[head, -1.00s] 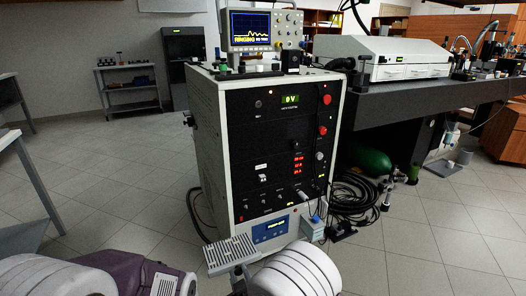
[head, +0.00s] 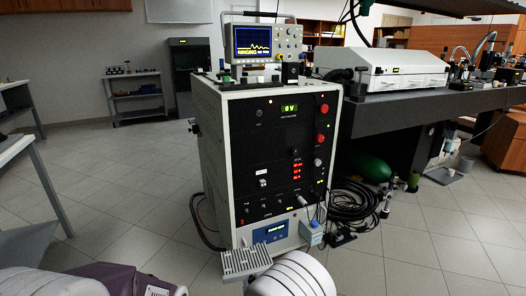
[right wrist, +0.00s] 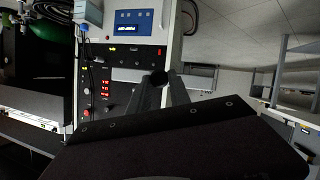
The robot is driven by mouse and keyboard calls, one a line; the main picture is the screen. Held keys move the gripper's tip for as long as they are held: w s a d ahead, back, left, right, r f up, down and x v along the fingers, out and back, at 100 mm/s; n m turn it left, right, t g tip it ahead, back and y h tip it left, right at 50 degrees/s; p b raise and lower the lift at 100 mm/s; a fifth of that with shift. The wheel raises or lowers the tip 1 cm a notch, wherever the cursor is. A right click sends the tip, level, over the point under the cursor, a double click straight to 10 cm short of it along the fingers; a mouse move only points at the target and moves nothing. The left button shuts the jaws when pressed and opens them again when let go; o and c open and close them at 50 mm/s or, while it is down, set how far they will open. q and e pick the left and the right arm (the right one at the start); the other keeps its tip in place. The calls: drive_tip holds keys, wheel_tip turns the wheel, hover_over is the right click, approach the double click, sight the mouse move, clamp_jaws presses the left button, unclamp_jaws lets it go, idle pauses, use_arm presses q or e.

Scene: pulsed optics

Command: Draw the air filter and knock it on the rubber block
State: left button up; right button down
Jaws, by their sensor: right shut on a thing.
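The air filter, a light grey slatted panel (head: 247,262), is out in front of the lower rack, close to my white right arm. In the right wrist view it seems to be the pale grey bar (right wrist: 140,75) seen edge-on across the fingers. My right gripper (right wrist: 163,90) is shut on it, around a dark round part; its fingers are mostly hidden in the head view. The white equipment rack (head: 213,150) stands ahead, its black front facing me. I cannot pick out the rubber block. My left gripper is not in view.
A dark optical bench (head: 440,97) stands right of the rack, with a green cylinder (head: 370,165) below it. Tiled floor is clear at left; a table (head: 15,148) edges in.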

drive_tip(key=s+d+r+m+g+h+p, duration=0.1)
drive_tip(key=s+d+m+g+h, duration=0.2)
drive_tip(key=d, duration=0.4)
drive_tip(key=s+d+r+m+h, duration=0.1)
drive_tip(key=s+d+m+h, duration=0.2)
drive_tip(key=d+m+h, duration=0.4)
drive_tip(key=s+d+r+m+g+h+p, duration=0.1)
drive_tip(key=s+d+m+g+h, duration=0.15)
drive_tip(key=d, duration=0.55)
use_arm(q)
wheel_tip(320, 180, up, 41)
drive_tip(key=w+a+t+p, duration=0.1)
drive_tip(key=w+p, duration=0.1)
drive_tip(key=p, duration=3.5)
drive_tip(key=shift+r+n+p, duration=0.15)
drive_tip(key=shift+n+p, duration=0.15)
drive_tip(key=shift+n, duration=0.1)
use_arm(e)
wheel_tip(320, 180, up, 32)
drive_tip(key=shift+a, duration=0.2)
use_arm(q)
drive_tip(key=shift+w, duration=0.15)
use_arm(e)
drive_tip(key=shift+t+h, duration=0.25)
